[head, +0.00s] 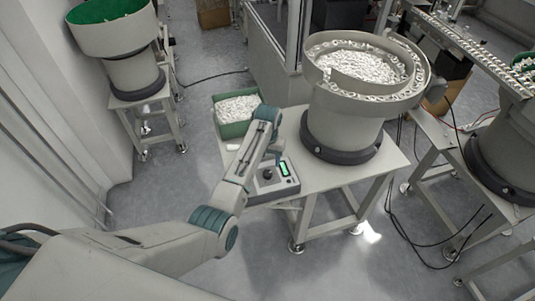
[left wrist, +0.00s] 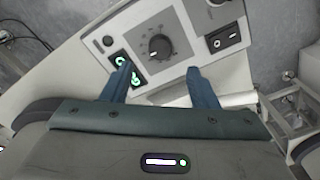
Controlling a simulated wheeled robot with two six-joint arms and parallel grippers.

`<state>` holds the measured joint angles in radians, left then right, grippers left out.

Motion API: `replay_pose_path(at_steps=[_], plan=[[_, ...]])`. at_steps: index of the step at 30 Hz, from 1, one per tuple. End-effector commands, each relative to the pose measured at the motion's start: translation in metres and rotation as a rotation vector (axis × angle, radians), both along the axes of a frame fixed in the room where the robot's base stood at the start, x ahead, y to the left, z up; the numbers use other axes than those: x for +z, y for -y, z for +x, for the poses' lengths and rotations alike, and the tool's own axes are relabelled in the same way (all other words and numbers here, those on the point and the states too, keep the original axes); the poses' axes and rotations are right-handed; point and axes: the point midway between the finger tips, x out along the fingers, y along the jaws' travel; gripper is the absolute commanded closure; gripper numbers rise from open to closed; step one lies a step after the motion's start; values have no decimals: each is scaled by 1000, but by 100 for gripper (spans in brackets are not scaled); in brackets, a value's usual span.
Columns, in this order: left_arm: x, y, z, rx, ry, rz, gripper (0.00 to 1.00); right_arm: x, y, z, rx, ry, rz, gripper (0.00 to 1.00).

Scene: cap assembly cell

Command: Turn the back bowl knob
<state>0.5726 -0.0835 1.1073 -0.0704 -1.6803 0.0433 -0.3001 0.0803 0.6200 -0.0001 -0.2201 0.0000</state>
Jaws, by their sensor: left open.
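The bowl knob (left wrist: 159,47) is a round black dial with a white pointer mark on a grey control box (left wrist: 185,18). In the left wrist view it sits beyond and between the two fingertips of my left gripper (left wrist: 159,69). The gripper is open, with one finger on each side and a gap to the knob. I cannot tell how high the fingertips are above the panel. In the head view the knob (head: 268,174) shows as a dark spot on the box, beside my left arm. My right gripper is not in view.
A green lit display (left wrist: 128,68) and a black rocker switch (left wrist: 223,37) flank the knob. The box is on a white table (head: 345,182) with a large vibratory bowl (head: 340,125) and a green bin (head: 235,132) of white parts. Another bowl feeder (head: 135,70) stands at back left.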

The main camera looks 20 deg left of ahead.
Motion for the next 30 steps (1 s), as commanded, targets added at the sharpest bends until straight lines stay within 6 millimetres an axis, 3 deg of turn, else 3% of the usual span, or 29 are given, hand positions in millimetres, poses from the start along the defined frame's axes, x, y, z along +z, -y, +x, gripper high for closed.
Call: replay_pose_path(at_steps=[6, 11, 25, 30], plan=[[28, 0, 0, 0, 2, 0, 46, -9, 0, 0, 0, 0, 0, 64], [35, 0, 0, -1, 0, 0, 46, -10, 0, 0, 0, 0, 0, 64], [35, 0, -1, 0, 0, 0, 46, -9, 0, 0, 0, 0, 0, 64], [19, -10, -23, 8, 14, 4, 46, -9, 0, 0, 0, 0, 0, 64]])
